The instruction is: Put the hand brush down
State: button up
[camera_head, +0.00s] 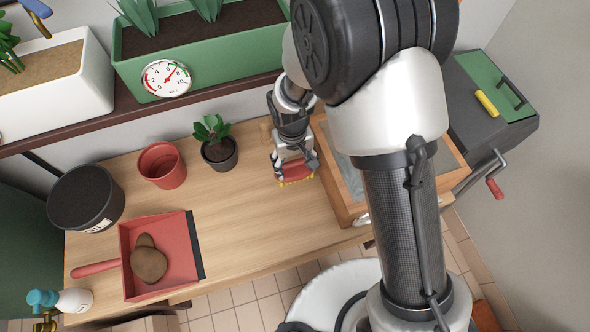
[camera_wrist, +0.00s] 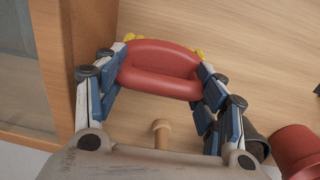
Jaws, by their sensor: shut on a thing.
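The hand brush (camera_head: 297,171) has a red body and yellow bristles at its lower edge. My gripper (camera_head: 296,160) is shut on it, over the wooden table just left of the wood-framed box. In the wrist view the red brush (camera_wrist: 160,70) sits between the two fingers of my gripper (camera_wrist: 160,75), with yellow bristles showing at both upper corners. I cannot tell whether the bristles touch the table.
The table (camera_head: 250,220) is clear left of the brush. A red dustpan (camera_head: 190,262) with brown lumps lies front left. A red pot (camera_head: 162,166) and a potted plant (camera_head: 219,155) stand at the back. The wood-framed box (camera_head: 340,190) is close on the right.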

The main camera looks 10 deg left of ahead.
aim_at(295, 169)
jog(key=shift+f+b, duration=0.45)
jog(key=shift+f, duration=1.4)
jog(key=shift+f, duration=0.15)
jog(key=o, duration=1.1)
jog(key=r+p, duration=0.1)
jog(key=r, duration=0.5)
jog(key=r+p, duration=0.2)
jog(key=r, duration=0.4)
jog(key=shift+s+a+r+p, duration=0.15)
jog(key=shift+a+p, duration=0.05)
jog(key=shift+p, duration=0.1)
